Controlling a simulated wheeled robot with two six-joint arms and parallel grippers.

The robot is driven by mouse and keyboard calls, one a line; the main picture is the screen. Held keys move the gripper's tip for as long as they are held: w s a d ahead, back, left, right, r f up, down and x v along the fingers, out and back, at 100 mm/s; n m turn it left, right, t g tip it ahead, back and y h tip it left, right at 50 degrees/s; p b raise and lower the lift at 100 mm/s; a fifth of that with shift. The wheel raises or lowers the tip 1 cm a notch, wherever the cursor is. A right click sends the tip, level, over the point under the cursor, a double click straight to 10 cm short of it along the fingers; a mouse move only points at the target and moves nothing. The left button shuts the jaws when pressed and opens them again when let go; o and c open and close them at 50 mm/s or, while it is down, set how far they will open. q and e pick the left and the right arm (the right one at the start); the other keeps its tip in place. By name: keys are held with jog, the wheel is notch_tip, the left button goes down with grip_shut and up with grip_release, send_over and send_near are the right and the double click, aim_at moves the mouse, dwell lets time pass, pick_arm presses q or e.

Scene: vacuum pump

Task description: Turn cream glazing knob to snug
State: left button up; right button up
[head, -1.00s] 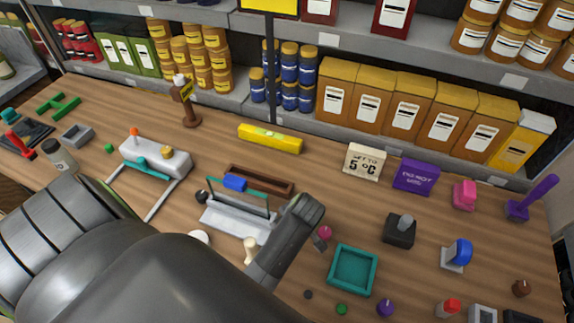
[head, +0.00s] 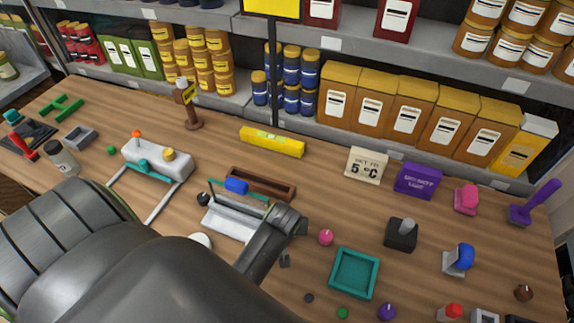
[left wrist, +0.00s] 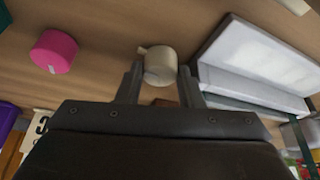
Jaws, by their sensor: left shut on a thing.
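The cream knob (left wrist: 160,61) is a short round cylinder with a small pointer at its side. In the left wrist view it sits on the wood tabletop between the fingers of my left gripper (left wrist: 161,74), which is shut on it. The head view shows my left wrist (head: 268,240) over that spot, and the knob is hidden there. My right gripper is in neither view.
A pink knob (left wrist: 54,51) stands on the gripper's other side, also in the head view (head: 326,237). A teal tray (head: 354,273), a black switch block (head: 401,235) and a purple knob (head: 386,312) lie to the right. Stocked shelves line the back.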

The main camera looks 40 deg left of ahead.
pick_arm(q)
jog(key=shift+m, duration=0.4)
jog(key=o, duration=1)
jog(key=shift+w, duration=0.1)
jog(key=shift+c, duration=0.2)
